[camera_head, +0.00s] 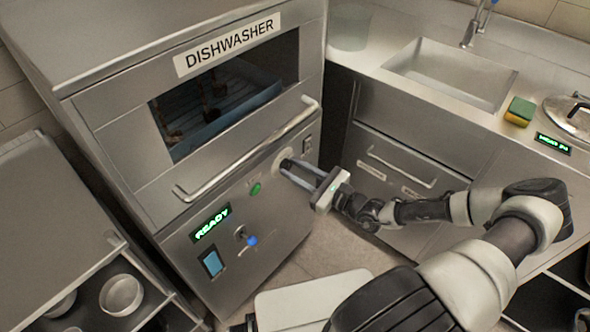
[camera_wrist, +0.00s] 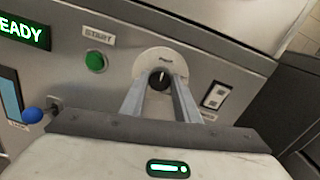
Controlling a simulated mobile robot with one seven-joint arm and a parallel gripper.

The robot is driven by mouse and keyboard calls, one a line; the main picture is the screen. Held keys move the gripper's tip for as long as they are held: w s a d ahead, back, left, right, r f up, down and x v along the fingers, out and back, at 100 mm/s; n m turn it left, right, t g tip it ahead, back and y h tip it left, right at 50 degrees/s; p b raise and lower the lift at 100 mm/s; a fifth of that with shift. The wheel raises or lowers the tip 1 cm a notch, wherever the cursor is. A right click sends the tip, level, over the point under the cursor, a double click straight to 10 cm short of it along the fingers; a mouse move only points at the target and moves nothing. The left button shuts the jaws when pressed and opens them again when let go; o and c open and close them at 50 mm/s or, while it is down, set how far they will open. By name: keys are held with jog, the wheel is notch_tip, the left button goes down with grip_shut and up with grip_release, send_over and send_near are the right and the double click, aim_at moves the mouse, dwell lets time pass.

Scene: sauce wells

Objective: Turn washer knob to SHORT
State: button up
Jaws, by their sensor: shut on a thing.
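The dishwasher (camera_head: 130,150) is a steel machine with a "DISHWASHER" label and a green "READY" display (camera_head: 210,222). Its black knob (camera_wrist: 159,80) sits on a round pale dial plate (camera_wrist: 160,58) on the front panel, right of the green START button (camera_wrist: 96,61). My gripper (camera_head: 291,172) reaches the panel from the right, and its two fingers are shut on the knob. The wrist view also shows my gripper (camera_wrist: 160,92) with a finger on each side of the knob. A white pointer line shows on the knob; the small dial lettering is too blurred to read surely, and SHORT cannot be made out.
A bar handle (camera_head: 250,150) crosses the dishwasher door above the knob. A blue-tipped lever (camera_head: 250,240) sticks out lower left, and a small switch plate (camera_wrist: 215,96) is to the right. A counter with a sink (camera_head: 450,75) stands at right; a shelf with bowls (camera_head: 121,295) is at lower left.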

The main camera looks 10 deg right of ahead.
jog(key=shift+m, duration=0.3)
jog(key=shift+r+m+p, duration=0.1)
jog(key=shift+m+p, duration=0.8)
jog(key=m+p, duration=0.1)
jog(key=m, duration=0.2)
jog(key=shift+m, duration=0.4)
jog(key=m, duration=0.1)
jog(key=m+p, duration=0.1)
jog(key=m, duration=0.1)
jog(key=shift+f+m, duration=0.2)
jog(key=shift+m, duration=0.1)
jog(key=shift+m+t, duration=0.4)
jog(key=shift+m, duration=1.9)
jog(key=o, duration=1)
jog(key=shift+o, duration=0.2)
